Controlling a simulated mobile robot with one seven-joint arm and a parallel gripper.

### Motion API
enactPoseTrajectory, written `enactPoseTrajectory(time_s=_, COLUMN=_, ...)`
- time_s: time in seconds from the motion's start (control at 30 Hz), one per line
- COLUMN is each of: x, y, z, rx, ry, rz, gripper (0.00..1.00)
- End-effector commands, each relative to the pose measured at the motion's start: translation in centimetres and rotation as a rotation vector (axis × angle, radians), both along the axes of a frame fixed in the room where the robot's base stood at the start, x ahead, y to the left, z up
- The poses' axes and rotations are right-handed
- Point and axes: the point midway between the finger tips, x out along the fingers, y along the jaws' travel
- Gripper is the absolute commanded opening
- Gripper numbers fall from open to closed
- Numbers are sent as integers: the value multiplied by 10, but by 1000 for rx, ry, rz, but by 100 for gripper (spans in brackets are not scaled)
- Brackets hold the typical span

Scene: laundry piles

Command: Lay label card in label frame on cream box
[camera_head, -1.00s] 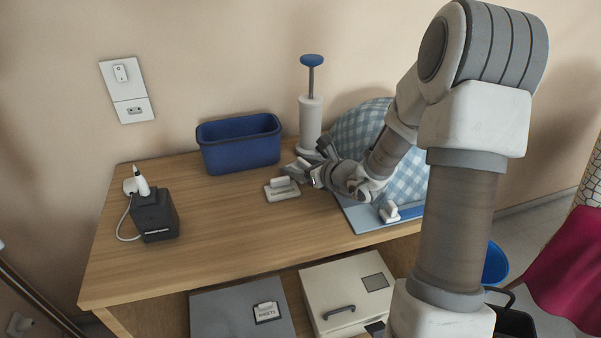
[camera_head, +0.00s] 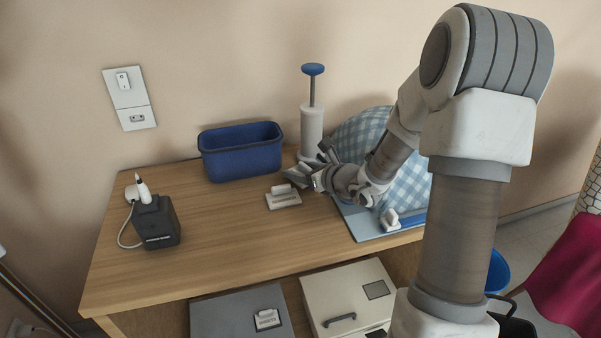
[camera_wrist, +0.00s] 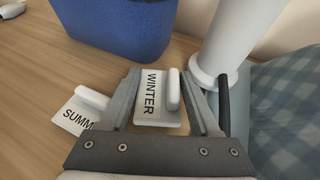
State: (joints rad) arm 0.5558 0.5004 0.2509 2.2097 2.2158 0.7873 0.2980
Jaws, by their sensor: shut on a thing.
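My gripper (camera_head: 306,174) is over the back right of the table, in front of a white pump-like cylinder. In the wrist view its fingers (camera_wrist: 161,78) are shut on a white label card (camera_wrist: 150,108) reading WINTER, which has a raised grip ridge. The cream box (camera_head: 338,290) is under the tabletop at the front, with a dark handle. Its label frame (camera_head: 376,290) is a grey rectangle on its top right and shows no card. A second card (camera_head: 283,196), whose visible letters read SUMM in the wrist view (camera_wrist: 80,113), lies on the table.
A blue bin (camera_head: 241,152) stands at the back, left of the white cylinder (camera_head: 311,130). A checked cloth bundle (camera_head: 405,180) and a blue board with a white object sit right. A black device (camera_head: 156,222) stands left. A grey box (camera_head: 235,315) with a card adjoins the cream box.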

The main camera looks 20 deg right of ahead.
Motion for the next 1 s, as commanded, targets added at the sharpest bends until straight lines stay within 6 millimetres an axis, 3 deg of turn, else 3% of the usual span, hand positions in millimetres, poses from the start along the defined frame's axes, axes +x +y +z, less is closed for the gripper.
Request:
enactPoseTrajectory(time_s=0.6, x=0, y=0, z=138, rx=-4, ry=-5, rz=1, gripper=3)
enactPoseTrajectory(time_s=0.8, x=0, y=0, z=162, rx=-2, ry=-2, rz=0, gripper=3)
enactPoseTrajectory(time_s=1.0, x=-7, y=9, z=159, rx=11, ry=-1, rz=-1, gripper=3)
